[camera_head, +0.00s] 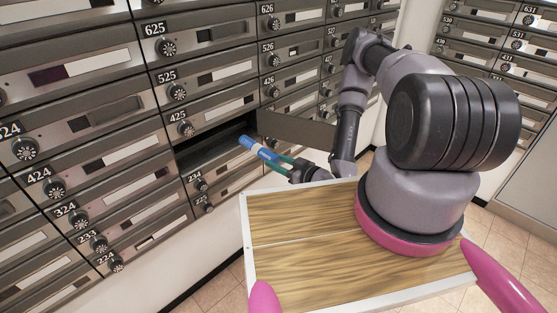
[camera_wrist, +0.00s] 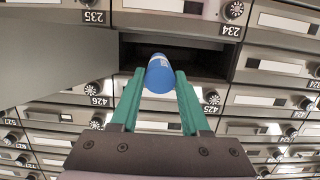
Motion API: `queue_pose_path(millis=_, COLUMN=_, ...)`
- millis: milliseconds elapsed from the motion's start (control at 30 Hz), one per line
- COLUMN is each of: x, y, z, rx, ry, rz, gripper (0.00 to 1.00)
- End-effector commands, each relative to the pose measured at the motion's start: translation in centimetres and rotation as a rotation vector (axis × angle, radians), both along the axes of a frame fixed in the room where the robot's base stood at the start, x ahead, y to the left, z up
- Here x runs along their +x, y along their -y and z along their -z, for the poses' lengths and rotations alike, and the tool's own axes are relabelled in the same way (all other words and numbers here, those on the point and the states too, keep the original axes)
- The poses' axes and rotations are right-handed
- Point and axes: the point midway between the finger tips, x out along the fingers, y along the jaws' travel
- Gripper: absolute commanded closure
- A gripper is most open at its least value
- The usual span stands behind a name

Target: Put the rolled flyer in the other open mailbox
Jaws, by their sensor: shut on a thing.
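The rolled flyer (camera_head: 257,148) is a blue roll with a pale band. My gripper (camera_head: 284,160) has green fingers shut on its near end, and the flyer points toward the open mailbox (camera_head: 205,149). That mailbox is a dark, wide slot below number 425 and above 234. Its door (camera_head: 298,129) is swung out to the right. In the wrist view the flyer (camera_wrist: 159,76) sits between the green fingertips (camera_wrist: 160,88), in front of the dark opening (camera_wrist: 190,62). I cannot tell whether its tip is past the opening's edge. No second open mailbox shows.
The open door also shows at the left of the wrist view (camera_wrist: 50,50), close beside my gripper. Closed mailboxes with dials (camera_head: 180,91) surround the opening. A wooden-topped tray with a white rim (camera_head: 246,235) is in front of the wall. More mailboxes line the right wall.

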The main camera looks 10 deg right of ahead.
Motion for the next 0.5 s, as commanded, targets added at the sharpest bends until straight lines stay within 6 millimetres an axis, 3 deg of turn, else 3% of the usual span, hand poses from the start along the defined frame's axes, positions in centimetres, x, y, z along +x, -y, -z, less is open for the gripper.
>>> queue_pose_path(millis=500, x=5.0, y=-3.5, z=0.0, rx=0.0, ry=0.004, rz=-0.004, gripper=1.0)
